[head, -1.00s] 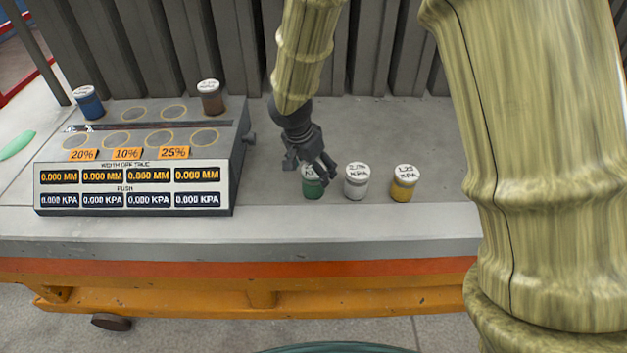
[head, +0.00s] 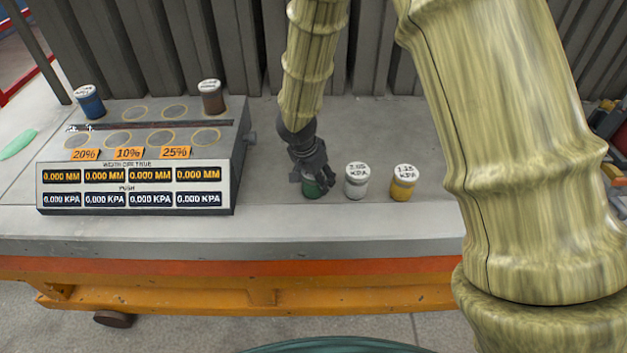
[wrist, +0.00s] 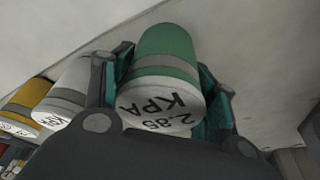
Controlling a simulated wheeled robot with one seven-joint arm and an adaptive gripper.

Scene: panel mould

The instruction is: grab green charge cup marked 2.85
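The green charge cup (wrist: 165,52) fills the space between the fingers of my gripper (wrist: 163,75) in the wrist view. Its white lid reads 2.85 KPA, upside down. A finger pad lies close along each side of it; I cannot tell whether both pads press on it. In the head view my gripper (head: 313,181) reaches down over the green cup (head: 311,190), hiding most of its lid. The cup stands on the grey bench.
A white cup (head: 357,182) marked 2.05 KPA stands just right of the green one, then a yellow cup (head: 403,184) marked 1.25. The instrument box (head: 137,187) is on the left, with a blue cup (head: 89,101) and a brown cup (head: 212,97). A ribbed wall stands behind.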

